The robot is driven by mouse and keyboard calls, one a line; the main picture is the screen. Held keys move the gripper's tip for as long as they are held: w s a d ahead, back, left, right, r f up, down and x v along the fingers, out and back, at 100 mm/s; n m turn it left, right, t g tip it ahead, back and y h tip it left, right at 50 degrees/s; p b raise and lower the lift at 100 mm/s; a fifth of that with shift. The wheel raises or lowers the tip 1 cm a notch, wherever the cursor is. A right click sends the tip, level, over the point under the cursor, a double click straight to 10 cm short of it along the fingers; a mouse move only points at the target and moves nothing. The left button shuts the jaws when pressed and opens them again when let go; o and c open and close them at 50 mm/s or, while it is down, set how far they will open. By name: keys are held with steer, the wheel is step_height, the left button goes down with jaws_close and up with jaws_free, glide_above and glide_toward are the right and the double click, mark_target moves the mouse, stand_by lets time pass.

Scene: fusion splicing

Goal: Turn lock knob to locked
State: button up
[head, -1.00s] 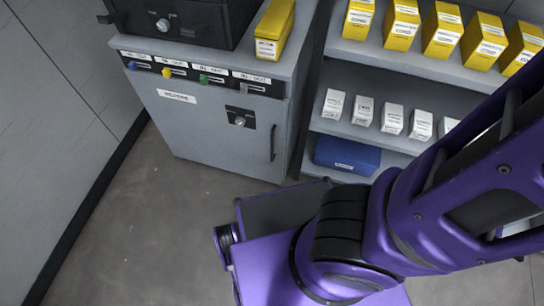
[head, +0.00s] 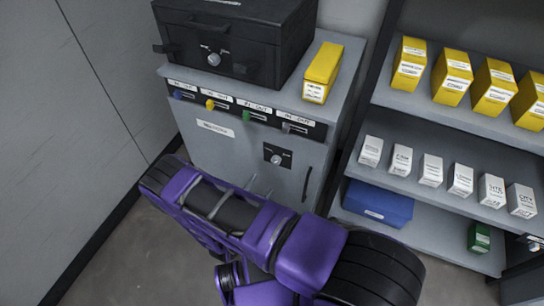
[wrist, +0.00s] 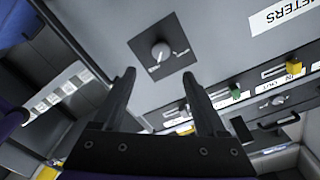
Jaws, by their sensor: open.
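The lock knob (head: 277,158) is a small silver dial on a black square plate on the grey cabinet door. In the wrist view the knob (wrist: 160,52) sits between two small white labels, too small to read, and its setting is unclear. My gripper (wrist: 159,75) is open and empty, its two dark fingers apart. In that view the knob appears just beyond the gap between the fingertips, with no contact visible. In the head view my purple arm hides most of the gripper.
The cabinet (head: 215,150) has a row of coloured tabs above its door and a vertical handle (head: 307,184). A black box (head: 235,45) with its own knob and a yellow carton (head: 322,72) stand on top. Shelves (head: 445,118) with cartons and a blue box (head: 378,203) are at right.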

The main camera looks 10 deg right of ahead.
mark_target(275, 162)
steer(key=x, duration=1)
steer(key=shift+w, duration=0.4)
jaws_close()
